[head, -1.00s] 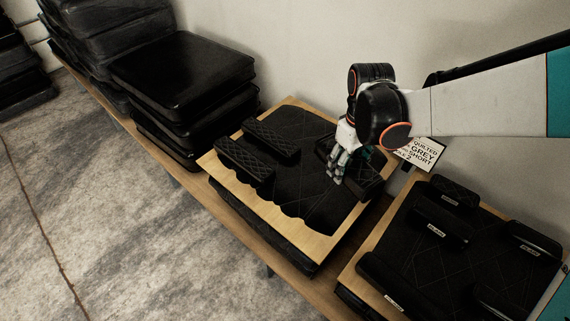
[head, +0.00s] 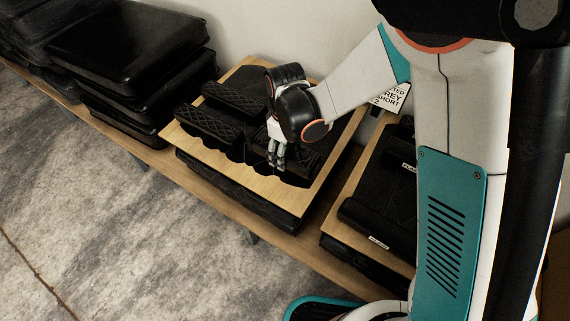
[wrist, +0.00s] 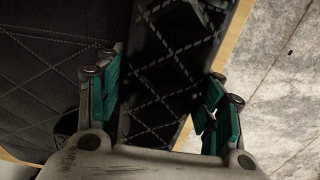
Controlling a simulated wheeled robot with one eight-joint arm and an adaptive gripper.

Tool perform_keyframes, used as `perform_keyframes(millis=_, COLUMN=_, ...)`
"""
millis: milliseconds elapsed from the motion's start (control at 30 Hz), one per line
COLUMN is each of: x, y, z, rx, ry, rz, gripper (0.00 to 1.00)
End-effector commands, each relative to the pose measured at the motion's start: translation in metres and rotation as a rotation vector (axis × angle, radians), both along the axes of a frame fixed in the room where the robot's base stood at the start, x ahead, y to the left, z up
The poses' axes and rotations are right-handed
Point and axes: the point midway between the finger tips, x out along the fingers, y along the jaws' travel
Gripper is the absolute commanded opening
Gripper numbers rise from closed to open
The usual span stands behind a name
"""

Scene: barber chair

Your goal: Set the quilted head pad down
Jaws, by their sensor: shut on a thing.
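My gripper (head: 277,164) is over the front part of a wooden board (head: 325,185), with its fingers pointing down. In the wrist view it (wrist: 165,105) is shut on the quilted head pad (wrist: 172,62), a long black block with pale diamond stitching. The pad lies between the two teal-lined fingers. In the head view the gripper partly hides this dark pad (head: 302,162). I cannot tell whether the pad touches the surface beneath. Two other black quilted pads, one farther back (head: 236,99) and one nearer the left edge (head: 208,126), lie on the same board.
A stack of black cushions (head: 130,50) stands to the left on the long wooden bench (head: 225,197). A second board (head: 350,240) with labelled black pads is at the right, partly hidden by my arm. A printed card (head: 392,97) stands behind. Grey floor (head: 90,220) is clear in front.

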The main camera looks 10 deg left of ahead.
Motion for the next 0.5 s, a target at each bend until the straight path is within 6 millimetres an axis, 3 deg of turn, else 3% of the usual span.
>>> perform_keyframes(millis=67, x=0.0, y=0.0, z=-0.012, rx=0.0, ry=0.0, rz=0.0, gripper=0.25)
perform_keyframes(millis=267, x=0.0, y=0.0, z=-0.022, rx=0.0, ry=0.0, rz=0.0, gripper=0.25)
perform_keyframes(millis=500, x=0.0, y=0.0, z=-0.055, rx=0.0, ry=0.0, rz=-0.001, gripper=0.25)
